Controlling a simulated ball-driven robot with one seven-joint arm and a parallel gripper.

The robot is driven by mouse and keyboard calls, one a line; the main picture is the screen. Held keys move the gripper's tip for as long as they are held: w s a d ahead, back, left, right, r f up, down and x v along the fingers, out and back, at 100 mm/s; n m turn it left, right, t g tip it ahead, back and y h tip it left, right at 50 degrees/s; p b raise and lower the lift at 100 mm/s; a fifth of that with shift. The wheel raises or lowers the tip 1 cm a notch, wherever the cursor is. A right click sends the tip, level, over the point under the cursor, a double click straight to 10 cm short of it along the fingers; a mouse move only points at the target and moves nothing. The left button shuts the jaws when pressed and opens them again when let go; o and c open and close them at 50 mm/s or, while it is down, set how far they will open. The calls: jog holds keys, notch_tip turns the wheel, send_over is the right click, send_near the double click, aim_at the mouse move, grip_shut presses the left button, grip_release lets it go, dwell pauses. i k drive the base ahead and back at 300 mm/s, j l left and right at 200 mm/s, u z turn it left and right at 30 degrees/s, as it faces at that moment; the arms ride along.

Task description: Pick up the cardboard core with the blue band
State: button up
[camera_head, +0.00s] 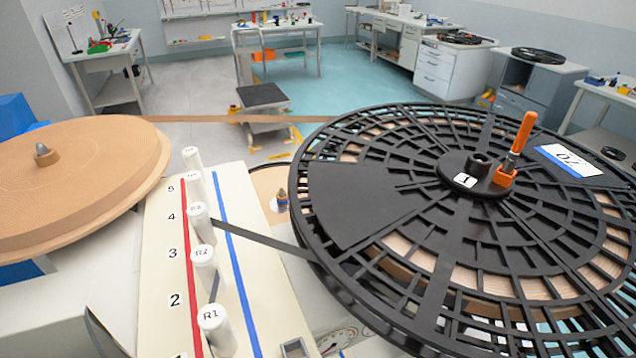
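No cardboard core with a clear blue band can be made out in the head view. A short brown core (53,157) sits around a grey spindle on the large tan roll at left; no blue band shows on it. A small brown piece (282,198) with a darker, perhaps bluish part stands on a partly hidden tan disc between the panel and the black reel. It is too small to tell whether it is a core. My gripper is not in view.
A large black spoked reel (345,205) with an orange handle (521,133) fills the right. A cream panel (262,290) with several white rollers (213,325) and red and blue lines stands centre. A dark strip runs from rollers to reel. Open floor (330,85) lies behind.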

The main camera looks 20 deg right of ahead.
aim_at(281, 201)
jog(key=l, duration=0.15)
jog(key=l+z, duration=0.1)
jog(key=z, duration=2)
jog(key=i+l+z, duration=0.2)
jog(key=l, duration=0.3)
jog(key=i+l+z, duration=0.15)
jog(key=l, duration=0.35)
jog(key=i+l+z, duration=0.2)
jog(key=i+l, duration=0.2)
jog(key=i+l+z, duration=0.2)
jog(key=l, duration=0.25)
jog(key=i+u, duration=0.35)
jog(key=i, duration=0.15)
jog(key=i+l+u, duration=0.15)
jog(key=i+u, duration=0.25)
jog(key=i+l+u, duration=0.35)
jog(key=i, duration=0.2)
jog(key=i+j+u, duration=0.25)
jog(key=u, duration=0.15)
jog(key=i+j+u, duration=0.1)
jog(key=i+u, duration=0.75)
jog(key=i+l+u, duration=0.2)
jog(key=i+u, duration=0.4)
jog(key=i, duration=0.75)
jog(key=i+u, duration=0.2)
jog(key=i, duration=0.75)
jog(key=i+u, duration=0.15)
jog(key=i, duration=0.3)
jog(key=i+l+u, duration=0.2)
jog(key=i, duration=0.2)
